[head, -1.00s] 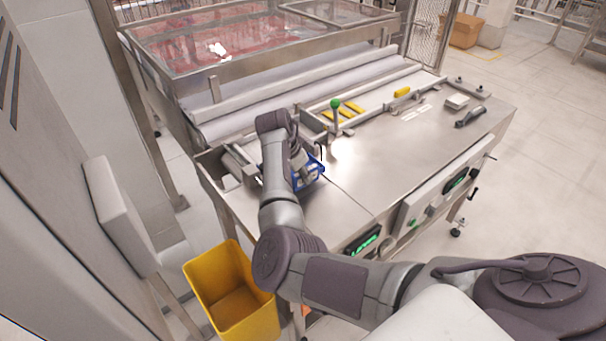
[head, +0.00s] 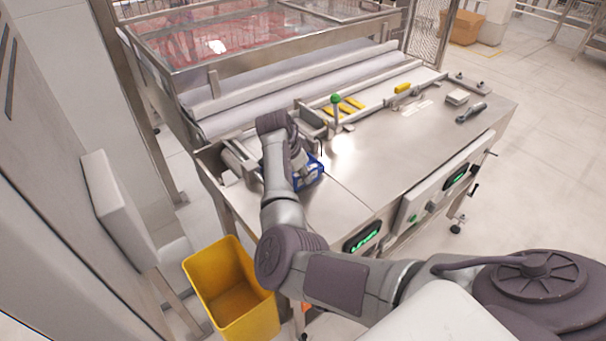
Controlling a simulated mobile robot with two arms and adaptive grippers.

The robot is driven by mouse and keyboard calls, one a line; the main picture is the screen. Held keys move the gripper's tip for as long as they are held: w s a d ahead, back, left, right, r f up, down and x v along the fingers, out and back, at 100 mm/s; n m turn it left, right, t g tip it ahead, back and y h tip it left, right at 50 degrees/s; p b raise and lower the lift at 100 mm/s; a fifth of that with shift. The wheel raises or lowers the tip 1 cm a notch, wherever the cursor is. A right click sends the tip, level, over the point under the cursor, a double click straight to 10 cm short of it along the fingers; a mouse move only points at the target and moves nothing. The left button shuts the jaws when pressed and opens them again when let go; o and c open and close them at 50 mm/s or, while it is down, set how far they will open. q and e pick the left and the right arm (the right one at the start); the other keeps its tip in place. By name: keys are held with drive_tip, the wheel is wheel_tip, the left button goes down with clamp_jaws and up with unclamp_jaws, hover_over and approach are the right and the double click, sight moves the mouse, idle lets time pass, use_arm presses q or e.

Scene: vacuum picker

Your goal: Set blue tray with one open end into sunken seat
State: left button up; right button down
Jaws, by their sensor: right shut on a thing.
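The blue tray (head: 316,179) is at the left part of the steel bench top, partly covered by my right arm and gripper. My right gripper (head: 305,174) points down at the tray and is shut on it. The fingertips are small and partly hidden. I cannot tell whether the tray touches the bench or hangs just above it, nor which way its open end faces. I cannot make out the sunken seat; my arm covers part of the bench there. My left gripper is not in view.
A yellow bin (head: 233,297) stands on the floor in front of the bench. A dark-handled tool (head: 471,112) lies at the right. The middle of the bench top (head: 400,145) is clear.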

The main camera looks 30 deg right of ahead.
drive_tip(key=shift+f, duration=0.6)
idle(0.7)
drive_tip(key=c, duration=1)
unclamp_jaws()
drive_tip(key=v, duration=1.2)
